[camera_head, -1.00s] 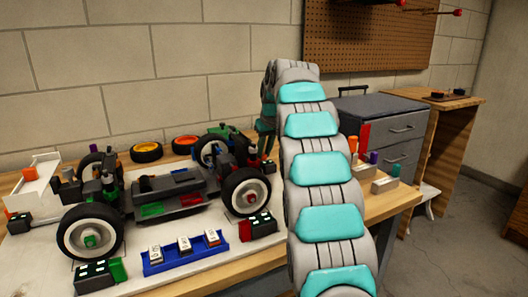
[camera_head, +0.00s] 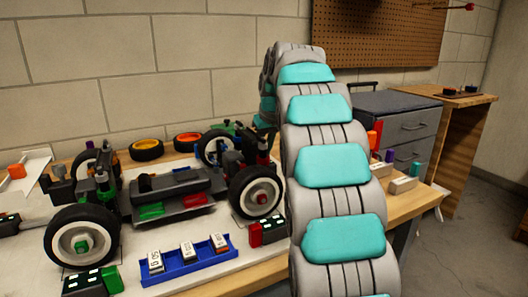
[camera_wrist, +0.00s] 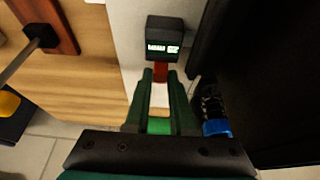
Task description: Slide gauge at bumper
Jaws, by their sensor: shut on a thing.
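The racecar (camera_head: 178,192) stands on a white board on the bench, with black, white-walled wheels. My gripper is hidden behind my arm in the head view. In the wrist view, my gripper (camera_wrist: 160,76) has its dark green fingers closed around the red part of a small black gauge (camera_wrist: 163,31) with a lit display. The gauge sits just beyond the fingertips, over or on the pale board; I cannot tell if it touches. A dark mass, perhaps a wheel, and a coiled shock with a blue ring (camera_wrist: 216,128) lie close right of the fingers. I cannot pick out the bumper.
Similar black display boxes (camera_head: 268,232) stand by the near wheels. A blue tray (camera_head: 184,265) with white blocks lies in front of the car. Loose yellow-rimmed and orange-rimmed wheels (camera_head: 147,149) lie behind. A grey drawer cabinet (camera_head: 405,125) stands at right.

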